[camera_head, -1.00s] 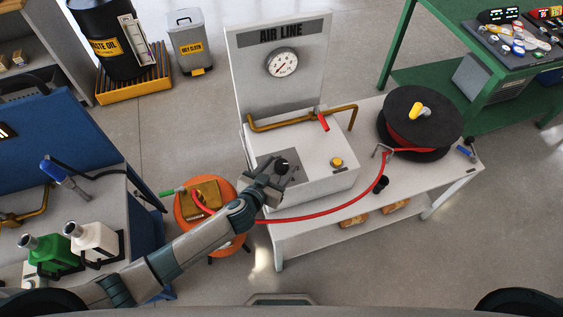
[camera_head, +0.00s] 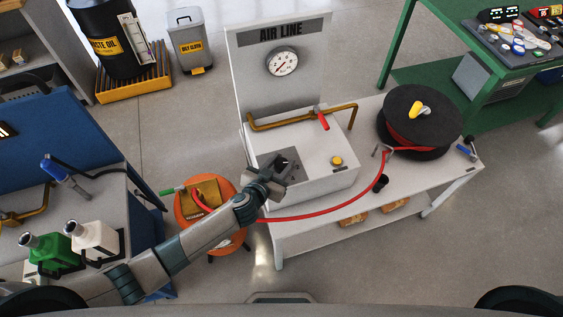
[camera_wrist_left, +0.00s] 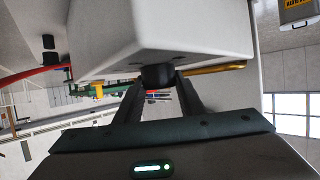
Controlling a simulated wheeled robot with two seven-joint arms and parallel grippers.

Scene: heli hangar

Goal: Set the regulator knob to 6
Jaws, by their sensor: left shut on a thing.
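The air line station (camera_head: 315,190) is a white box on a bench with an upright panel marked AIR LINE and a round gauge (camera_head: 282,62). My left gripper (camera_head: 281,166) is over the dark patch on the box's top left. In the left wrist view its fingers are shut on the black regulator knob (camera_wrist_left: 157,76), one on each side. The knob's scale cannot be read, and the gripper largely covers the knob in the head view. The gauge figures are too small to read. My right gripper is out of view.
A brass pipe with a red handle (camera_head: 323,121) runs behind the knob, and a yellow button (camera_head: 337,160) sits to its right. A red hose (camera_head: 320,216) curves along the bench front to a black reel (camera_head: 420,118). An orange stool (camera_head: 190,208) stands left.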

